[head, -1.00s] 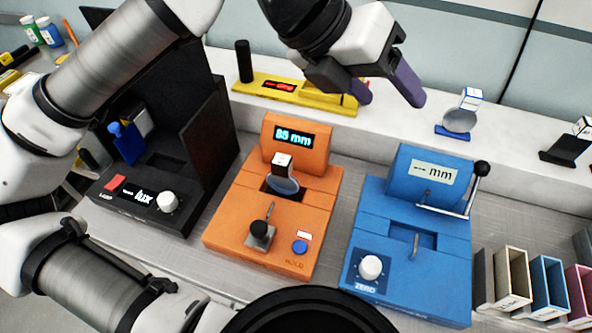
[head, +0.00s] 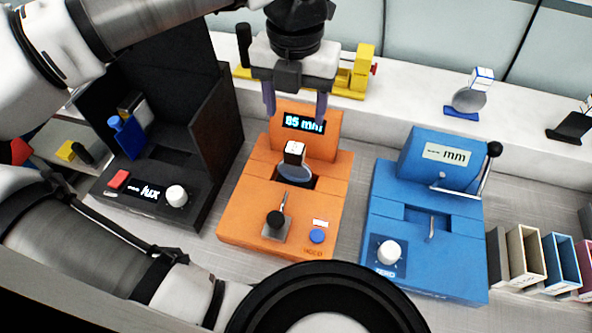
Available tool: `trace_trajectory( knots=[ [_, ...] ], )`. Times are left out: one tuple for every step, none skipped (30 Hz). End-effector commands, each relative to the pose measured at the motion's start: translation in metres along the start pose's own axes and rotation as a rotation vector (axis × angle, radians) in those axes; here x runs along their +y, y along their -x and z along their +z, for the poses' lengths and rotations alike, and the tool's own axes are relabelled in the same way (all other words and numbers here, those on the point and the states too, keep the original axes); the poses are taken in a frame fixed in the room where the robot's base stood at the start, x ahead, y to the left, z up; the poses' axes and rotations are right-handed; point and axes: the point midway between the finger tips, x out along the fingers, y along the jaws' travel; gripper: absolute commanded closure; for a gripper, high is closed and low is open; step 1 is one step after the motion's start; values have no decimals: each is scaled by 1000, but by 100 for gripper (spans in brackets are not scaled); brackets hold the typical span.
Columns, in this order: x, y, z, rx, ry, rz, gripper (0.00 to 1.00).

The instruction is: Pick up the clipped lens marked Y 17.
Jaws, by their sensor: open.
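A round lens (head: 295,173) with a white clip (head: 294,151) on top sits upright in the slot of the orange device (head: 265,210), whose display reads 85 mm. Another clipped lens (head: 469,100) stands in a blue holder on the white shelf at the right. The marks on both clips are too small to read, so I cannot tell which is Y 17. My gripper (head: 296,112) is open and empty, pointing down. In the picture its purple fingers lie above the orange device's lens, one on each side of the display, apart from the clip.
A black device (head: 145,205) with a tall wall stands left of the orange one. A blue device (head: 415,260) with a lever stands to the right. Coloured bins (head: 525,262) line the right edge. A yellow device (head: 350,82) is on the shelf behind my gripper.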

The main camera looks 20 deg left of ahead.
Motion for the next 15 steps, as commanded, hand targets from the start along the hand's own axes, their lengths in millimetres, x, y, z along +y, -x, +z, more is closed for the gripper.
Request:
trace_trajectory(
  knots=[
    [0,-16,0,1,-1,-1,40],
    [0,-22,0,0,-1,-2,40],
    [0,-31,0,-1,-2,-2,40],
    [-1,-38,0,-1,-2,-2,40],
    [-1,-44,0,0,-2,-3,40],
    [-1,-52,0,0,-3,-2,40],
    [-1,-56,0,0,-3,-2,40],
    [-1,-60,0,-1,-3,-1,40],
    [-1,-64,0,-2,-3,-1,40],
    [-1,-66,0,-2,-3,-2,40],
    [-1,-67,0,-2,-3,-2,40],
    [-1,-69,0,-2,-3,-2,40],
    [-1,-70,0,-2,-3,-3,40],
    [-1,-72,0,-1,-3,-3,40],
    [-1,-75,0,-1,-3,-3,40]
  ],
)
